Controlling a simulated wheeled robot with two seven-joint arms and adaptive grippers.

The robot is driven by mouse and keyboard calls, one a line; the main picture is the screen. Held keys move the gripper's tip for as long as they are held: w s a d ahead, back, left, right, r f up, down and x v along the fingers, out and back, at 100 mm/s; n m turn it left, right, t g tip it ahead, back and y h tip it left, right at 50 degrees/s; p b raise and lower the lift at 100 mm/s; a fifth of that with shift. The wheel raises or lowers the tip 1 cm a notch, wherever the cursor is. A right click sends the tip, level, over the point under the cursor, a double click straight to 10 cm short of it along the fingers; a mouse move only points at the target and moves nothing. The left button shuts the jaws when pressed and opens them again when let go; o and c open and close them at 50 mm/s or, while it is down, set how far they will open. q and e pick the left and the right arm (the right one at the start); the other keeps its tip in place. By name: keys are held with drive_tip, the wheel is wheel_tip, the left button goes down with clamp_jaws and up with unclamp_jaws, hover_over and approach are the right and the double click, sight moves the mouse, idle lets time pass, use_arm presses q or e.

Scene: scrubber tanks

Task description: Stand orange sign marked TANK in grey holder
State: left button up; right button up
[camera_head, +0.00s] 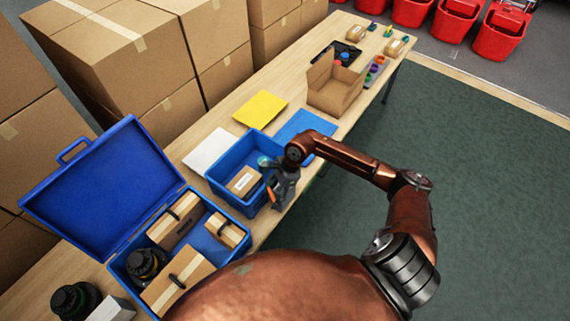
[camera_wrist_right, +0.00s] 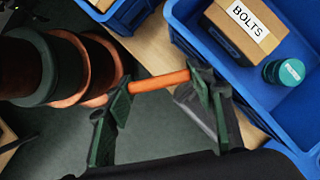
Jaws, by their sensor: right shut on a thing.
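My right gripper (camera_head: 272,190) hangs at the front side of the open blue bin, near the table's front edge. In the right wrist view its fingers (camera_wrist_right: 158,84) are shut on a thin orange piece (camera_wrist_right: 158,82), seen edge-on; it also shows as a small orange strip in the head view (camera_head: 270,193). It looks like the orange sign, but no lettering is visible. A pale grey block (camera_head: 111,309) stands at the lower left of the head view; I cannot tell whether it is the grey holder. My left gripper is not in view.
The blue bin (camera_head: 213,187) holds a box labelled BOLTS (camera_wrist_right: 243,24) and a teal can (camera_wrist_right: 284,71). An open blue case (camera_head: 112,262) with cartons stands left of it. White (camera_head: 210,149), yellow (camera_head: 261,108) and blue (camera_head: 306,124) sheets lie on the table. An open carton (camera_head: 335,92) stands farther back.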

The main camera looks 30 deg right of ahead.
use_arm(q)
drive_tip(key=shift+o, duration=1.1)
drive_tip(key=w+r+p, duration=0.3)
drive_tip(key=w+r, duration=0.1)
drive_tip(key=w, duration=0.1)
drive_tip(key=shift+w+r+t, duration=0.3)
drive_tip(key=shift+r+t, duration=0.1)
use_arm(e)
drive_tip(key=w+d+r+m+t+h+p, duration=0.1)
drive_tip(key=w+d+r+m+t+h, duration=0.3)
drive_tip(key=d+m, duration=0.5)
drive_tip(key=shift+a+f+m+g+y+b, duration=0.15)
drive_tip(key=shift+a+f+m+y+b, duration=0.05)
drive_tip(key=shift+f+m+b, duration=0.35)
drive_tip(key=shift+a+f+m+g+y+b, duration=0.1)
drive_tip(key=shift+a+f+m+y+b, duration=0.1)
drive_tip(key=shift+f+m+b, duration=0.4)
drive_tip(key=shift+a+f+m+g+y+b, duration=0.15)
drive_tip(key=shift+a+f+m+y+b, duration=0.15)
drive_tip(key=shift+f, duration=0.4)
drive_tip(key=shift+d+f+b, duration=0.1)
drive_tip(key=shift+f+b, duration=0.3)
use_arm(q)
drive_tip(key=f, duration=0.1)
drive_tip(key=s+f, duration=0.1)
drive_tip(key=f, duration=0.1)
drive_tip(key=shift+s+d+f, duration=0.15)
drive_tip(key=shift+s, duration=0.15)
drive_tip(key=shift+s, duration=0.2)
